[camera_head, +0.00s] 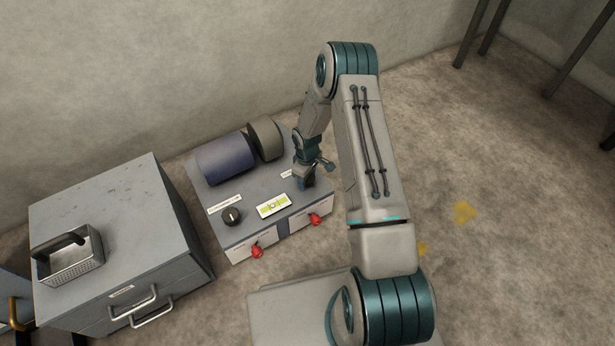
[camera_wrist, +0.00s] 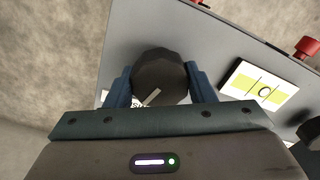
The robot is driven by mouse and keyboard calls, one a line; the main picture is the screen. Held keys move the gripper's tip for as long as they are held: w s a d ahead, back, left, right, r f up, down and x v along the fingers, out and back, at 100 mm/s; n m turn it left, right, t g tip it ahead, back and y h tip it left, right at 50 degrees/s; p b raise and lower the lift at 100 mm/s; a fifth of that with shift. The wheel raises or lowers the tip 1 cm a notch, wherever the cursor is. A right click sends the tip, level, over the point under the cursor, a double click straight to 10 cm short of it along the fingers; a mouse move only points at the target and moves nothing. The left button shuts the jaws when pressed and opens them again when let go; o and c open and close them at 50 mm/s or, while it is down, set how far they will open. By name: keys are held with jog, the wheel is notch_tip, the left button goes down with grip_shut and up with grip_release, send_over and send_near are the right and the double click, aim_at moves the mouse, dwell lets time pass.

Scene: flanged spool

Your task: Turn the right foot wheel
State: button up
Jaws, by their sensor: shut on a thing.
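The right foot wheel is a dark round knob with a pale pointer line; it shows in the wrist view (camera_wrist: 158,72) on the grey machine top. My gripper (camera_wrist: 160,86) has its two blue fingers on either side of the knob, shut on it. In the head view my gripper (camera_head: 306,181) reaches down onto the right part of the machine top and hides the knob. A level gauge (camera_head: 273,206) with a yellow-green vial lies left of my gripper. It also shows in the wrist view (camera_wrist: 259,91). A second dark knob (camera_head: 232,216) stands at the left of the machine.
The grey machine (camera_head: 250,228) carries a blue cylinder (camera_head: 225,158) and a grey-green drum (camera_head: 265,139) at the back. Two red knobs (camera_head: 257,251) (camera_head: 314,219) stick out of its front. A grey cabinet (camera_head: 110,235) with a metal grater (camera_head: 70,258) on top stands left.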

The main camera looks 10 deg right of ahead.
jog(key=shift+w+a, duration=0.15)
jog(key=shift+a, duration=0.05)
dwell(0.3)
jog(key=o, duration=1)
jog(key=shift+d, duration=0.1)
notch_tip(320, 180, up, 14)
jog(key=p, duration=0.5)
jog(key=shift+f, duration=0.1)
